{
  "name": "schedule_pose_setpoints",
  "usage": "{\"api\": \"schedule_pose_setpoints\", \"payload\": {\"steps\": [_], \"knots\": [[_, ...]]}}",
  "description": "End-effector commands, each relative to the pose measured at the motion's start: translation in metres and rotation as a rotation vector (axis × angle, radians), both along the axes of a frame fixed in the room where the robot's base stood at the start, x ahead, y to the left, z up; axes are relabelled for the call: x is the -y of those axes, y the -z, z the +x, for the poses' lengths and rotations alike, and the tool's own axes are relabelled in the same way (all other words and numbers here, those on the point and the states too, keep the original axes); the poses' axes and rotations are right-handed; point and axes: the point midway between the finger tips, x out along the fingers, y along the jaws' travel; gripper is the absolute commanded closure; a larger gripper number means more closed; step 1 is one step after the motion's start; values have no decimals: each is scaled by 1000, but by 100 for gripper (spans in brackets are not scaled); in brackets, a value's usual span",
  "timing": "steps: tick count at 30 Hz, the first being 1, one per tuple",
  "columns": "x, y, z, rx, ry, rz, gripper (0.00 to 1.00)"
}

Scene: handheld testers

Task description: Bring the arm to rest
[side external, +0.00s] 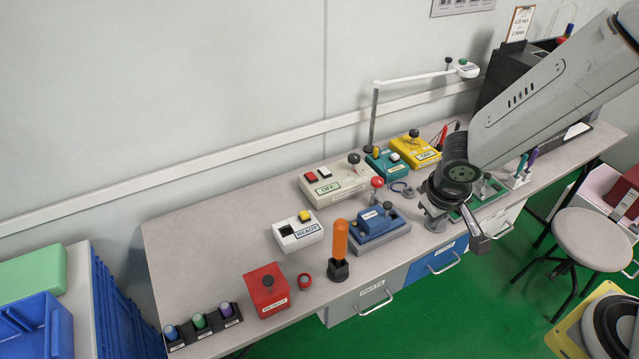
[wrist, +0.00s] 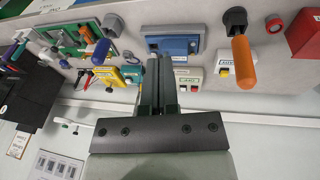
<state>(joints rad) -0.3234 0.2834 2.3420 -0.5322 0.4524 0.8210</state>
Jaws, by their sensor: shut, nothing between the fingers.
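My gripper (side external: 480,240) hangs from my arm over the front edge of the bench, right of the testers, in the side view. In the wrist view its two dark fingers (wrist: 159,62) are together with nothing between them. They point toward the blue tester (wrist: 174,40), which lies beyond their tips. In the side view the blue tester (side external: 377,228) stands to the left of my gripper. My gripper appears apart from everything on the bench; the small gap to the bench front is hard to judge.
The bench (side external: 190,235) carries a red box (side external: 267,288), an upright orange handle (side external: 341,240), a white READY box (side external: 298,232), a cream OFF box (side external: 334,181), and teal and yellow boxes behind. A tall lamp (side external: 373,115) stands near the wall. A stool (side external: 592,232) is at right.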

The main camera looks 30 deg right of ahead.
Motion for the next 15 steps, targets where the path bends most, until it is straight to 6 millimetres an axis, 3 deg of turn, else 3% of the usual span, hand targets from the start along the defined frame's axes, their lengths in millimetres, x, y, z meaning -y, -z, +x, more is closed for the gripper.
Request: {"api": "schedule_pose_setpoints", "payload": {"steps": [6,15], "knots": [[30,-14,-17,-11,-5,74,100],[60,-29,-38,25,-27,150,100]]}}
